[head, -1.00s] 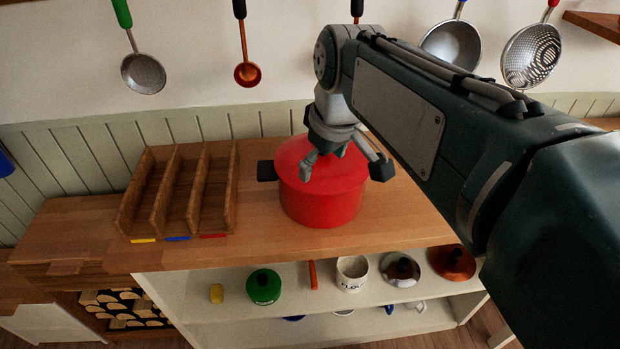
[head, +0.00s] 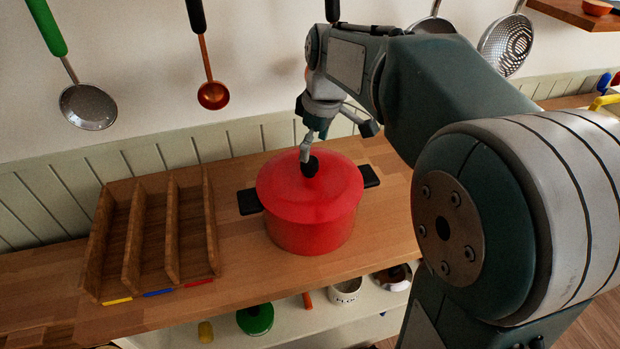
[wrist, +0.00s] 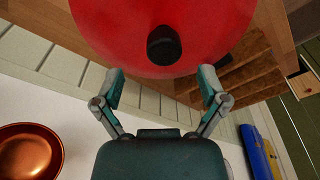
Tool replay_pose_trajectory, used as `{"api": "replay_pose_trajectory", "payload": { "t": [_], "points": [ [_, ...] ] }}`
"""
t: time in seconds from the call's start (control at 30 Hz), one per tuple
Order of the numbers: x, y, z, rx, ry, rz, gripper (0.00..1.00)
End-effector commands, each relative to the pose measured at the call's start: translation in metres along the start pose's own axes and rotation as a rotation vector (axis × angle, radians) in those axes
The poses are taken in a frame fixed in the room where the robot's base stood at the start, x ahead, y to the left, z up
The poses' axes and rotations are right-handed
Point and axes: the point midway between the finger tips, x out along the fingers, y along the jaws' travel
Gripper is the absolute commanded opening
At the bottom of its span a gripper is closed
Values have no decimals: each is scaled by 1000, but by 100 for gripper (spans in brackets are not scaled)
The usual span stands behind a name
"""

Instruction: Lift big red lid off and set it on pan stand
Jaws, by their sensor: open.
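The big red lid (head: 285,179) sits on the red pot (head: 310,232) on the wooden counter; its black knob (head: 310,167) points up. The lid also fills the top of the wrist view (wrist: 205,22), with the knob (wrist: 164,45) beyond my fingertips. My gripper (head: 324,142) is open and empty, above and behind the knob in the head view. In the wrist view its fingers (wrist: 160,88) are spread wide, with the knob centred ahead of the gap. The wooden pan stand (head: 172,230) stands left of the pot, with upright dividers and yellow, blue and red marks along its front.
The pot's black side handles (head: 249,202) stick out left and right. Ladles (head: 88,106) and a copper scoop (head: 213,95) hang on the wall behind. A shelf below holds a green lid (head: 256,319) and a white mug (head: 344,290). Bare counter lies between stand and pot.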

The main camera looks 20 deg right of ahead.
Motion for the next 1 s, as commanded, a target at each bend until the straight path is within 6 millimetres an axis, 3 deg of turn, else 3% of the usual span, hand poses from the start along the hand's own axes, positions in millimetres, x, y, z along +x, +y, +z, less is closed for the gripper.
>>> {"api": "replay_pose_trajectory", "payload": {
  "t": [0.23,0.53,0.57,0.73,0.77,1.0],
  "points": [
    [37,-4,-1,0,-2,-3,92],
    [43,-3,-1,1,0,-1,92],
    [43,-3,-1,1,0,-1,83],
    [43,-3,-1,1,-1,-1,8],
    [43,-3,-1,1,-1,-1,0],
    [43,-3,-1,1,-1,-1,0]
  ]
}}
